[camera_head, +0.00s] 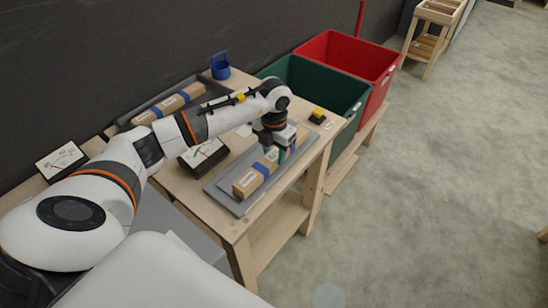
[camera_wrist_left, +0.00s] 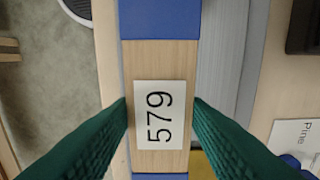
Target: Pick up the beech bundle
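A pale wooden bundle (camera_head: 250,181) with blue bands lies on the grey tray (camera_head: 224,195) at the table's front. In the left wrist view this bundle (camera_wrist_left: 160,60) carries a white label reading 579. The bundle appears to still rest on the tray. A second banded bundle (camera_head: 170,104) lies in a dark tray (camera_head: 213,90) at the back. No wood name is legible on either bundle. My right gripper is not in view.
A dial meter (camera_head: 204,157) stands left of the front tray, another (camera_head: 61,161) further left. A blue holder (camera_head: 220,66) and a yellow-topped button (camera_head: 317,116) are on the table. Green (camera_head: 345,92) and red (camera_head: 375,62) bins stand beyond. A card (camera_wrist_left: 293,138) reads Pine.

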